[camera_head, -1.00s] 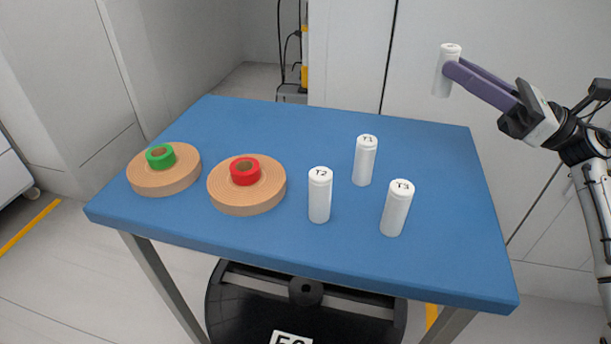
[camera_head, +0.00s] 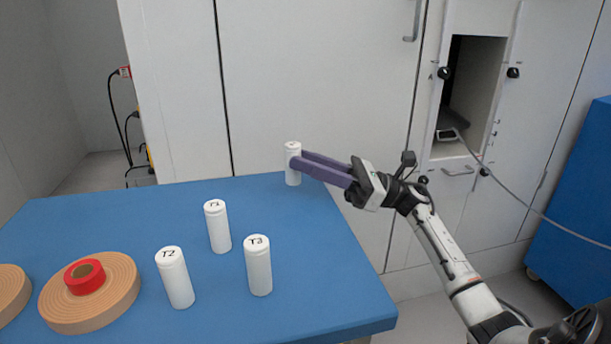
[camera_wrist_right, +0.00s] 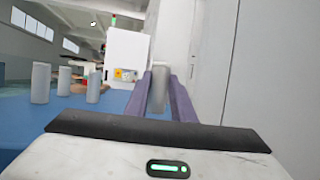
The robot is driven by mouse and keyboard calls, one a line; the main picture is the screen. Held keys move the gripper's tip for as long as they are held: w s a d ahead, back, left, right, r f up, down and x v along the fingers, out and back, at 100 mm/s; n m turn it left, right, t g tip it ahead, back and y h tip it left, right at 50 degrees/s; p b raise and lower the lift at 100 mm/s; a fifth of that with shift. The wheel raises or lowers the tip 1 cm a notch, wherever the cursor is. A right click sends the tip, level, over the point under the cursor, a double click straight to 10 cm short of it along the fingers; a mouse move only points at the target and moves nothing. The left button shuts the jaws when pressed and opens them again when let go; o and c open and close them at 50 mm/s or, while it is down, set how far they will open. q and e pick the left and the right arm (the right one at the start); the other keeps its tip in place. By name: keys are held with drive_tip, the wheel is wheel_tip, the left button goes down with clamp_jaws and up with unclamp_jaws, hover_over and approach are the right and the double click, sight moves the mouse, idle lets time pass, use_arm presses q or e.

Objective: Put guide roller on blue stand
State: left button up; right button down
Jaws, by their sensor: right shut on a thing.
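A white cylindrical guide roller (camera_head: 293,150) is upright between the purple fingers of my right gripper (camera_head: 297,164), which is shut on it. In the head view it shows at the back right corner of the blue table (camera_head: 320,260); I cannot tell whether it touches the top. It also shows in the right wrist view (camera_wrist_right: 159,92), between the two fingers. Three more white rollers stand upright on the table: T1 (camera_head: 217,228), T2 (camera_head: 175,280) and T3 (camera_head: 258,268). A separate blue stand-like body (camera_head: 580,195) is at the far right, partly cut off. My left gripper is not in view.
A tan roll with a red core (camera_head: 90,292) lies at the table's front left; another tan roll (camera_head: 12,293) is cut off beside it. White cabinets (camera_head: 310,80) stand close behind the table. An open cabinet recess (camera_head: 470,90) and a hanging grey cable are at the right.

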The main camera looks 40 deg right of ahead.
drive_tip(key=shift+f, duration=1.2)
drive_tip(key=shift+r, duration=0.1)
drive_tip(key=c, duration=1.5)
unclamp_jaws()
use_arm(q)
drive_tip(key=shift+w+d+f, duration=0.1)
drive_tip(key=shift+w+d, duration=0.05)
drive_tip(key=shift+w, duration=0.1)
